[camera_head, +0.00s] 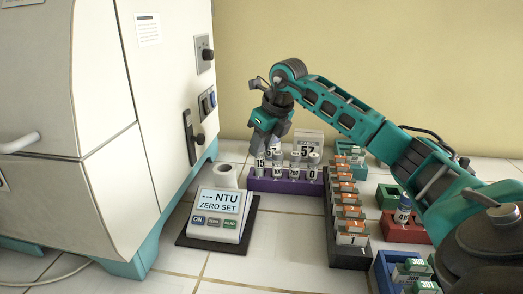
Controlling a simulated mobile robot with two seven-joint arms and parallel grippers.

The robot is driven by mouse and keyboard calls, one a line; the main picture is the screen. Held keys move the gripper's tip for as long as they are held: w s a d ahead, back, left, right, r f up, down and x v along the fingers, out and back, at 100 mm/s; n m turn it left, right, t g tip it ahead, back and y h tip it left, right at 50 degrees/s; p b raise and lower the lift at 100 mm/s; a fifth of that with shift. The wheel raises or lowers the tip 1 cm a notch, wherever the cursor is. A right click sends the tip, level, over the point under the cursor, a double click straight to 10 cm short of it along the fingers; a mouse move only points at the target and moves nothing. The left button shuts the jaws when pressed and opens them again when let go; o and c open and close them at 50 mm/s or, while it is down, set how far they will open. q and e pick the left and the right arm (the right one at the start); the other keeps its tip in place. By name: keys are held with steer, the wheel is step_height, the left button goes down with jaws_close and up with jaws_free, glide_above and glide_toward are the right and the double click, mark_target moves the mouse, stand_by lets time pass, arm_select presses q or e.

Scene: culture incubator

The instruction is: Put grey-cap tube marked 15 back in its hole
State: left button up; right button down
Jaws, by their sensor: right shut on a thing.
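My right gripper (263,148) comes down from the right arm over the left end of a purple rack (284,186). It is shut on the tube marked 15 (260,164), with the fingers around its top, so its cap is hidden. The tube is upright at the rack's left end. Its lower end meets the rack in the picture, but I cannot tell whether it is fully seated in a hole. Other labelled tubes stand in the rack to its right, one marked 0 (312,170). My left gripper is not in view.
A turbidity meter (217,215) reading "--- NTU" sits on a dark mat in front of the rack. A black rack of orange-and-white boxes (348,253) stands to the right, with a red block (402,232) beyond. The large white incubator (150,110) fills the left.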

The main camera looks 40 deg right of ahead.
steer(key=shift+f, duration=0.65)
steer(key=shift+f, duration=0.1)
steer(key=shift+f, duration=0.3)
steer(key=c, duration=0.8)
jaws_free()
steer(key=shift+c, duration=0.2)
steer(key=shift+r, duration=0.1)
steer(key=p+v, duration=0.1)
steer(key=v, duration=1.1)
steer(key=shift+r+p, duration=0.3)
steer(key=shift+r, duration=0.1)
